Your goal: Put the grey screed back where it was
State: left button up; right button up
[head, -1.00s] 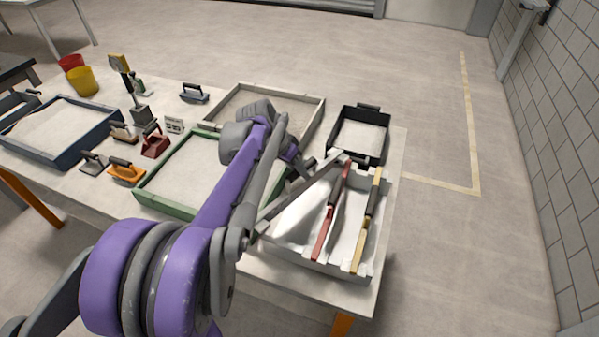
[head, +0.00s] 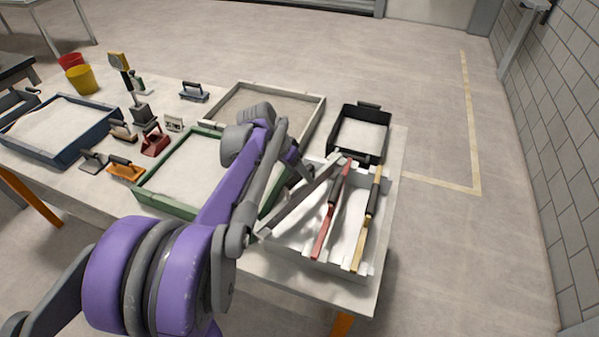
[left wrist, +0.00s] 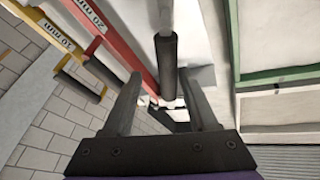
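The grey screed (head: 290,210) lies slantwise at the left side of the white rack (head: 377,245), askew to the red screed (head: 323,232) and the yellow screed (head: 361,240) standing there. I cannot tell whether it is seated in the rack's notches. My left gripper (head: 304,170) is over it, partly hidden by my arm. In the left wrist view my left gripper (left wrist: 163,78) is open, its fingers on either side of the grey screed's dark grip (left wrist: 167,65), with a visible gap on each side. The red screed also shows there (left wrist: 128,52). My right gripper is not in view.
The green-framed sandbed (head: 165,205) is left of the rack. A pale-framed bed (head: 312,118) and a black tray (head: 358,157) stand behind. Several hand tools, such as an orange float (head: 126,173), and a blue-framed bed (head: 62,160) fill the left. Floor is free to the right.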

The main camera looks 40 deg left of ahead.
pick_arm(q)
jog(key=shift+r, duration=0.25)
jog(key=p+v, duration=0.1)
jog(key=v, duration=1.2)
jog(key=s+d+f, duration=0.4)
jog(key=d+f, duration=0.1)
jog(key=d, duration=0.2)
jog(key=s+d+f+y, duration=0.1)
jog(key=s+d+f, duration=0.3)
jog(key=d, duration=0.3)
jog(key=s+d+f+t+y, duration=0.1)
jog(key=s+d+f, duration=0.4)
jog(key=d+f, duration=0.2)
jog(key=shift+d+n, duration=0.3)
jog(key=shift+d, duration=0.1)
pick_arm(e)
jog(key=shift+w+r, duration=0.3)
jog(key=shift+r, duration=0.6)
pick_arm(q)
jog(key=shift+s, duration=0.1)
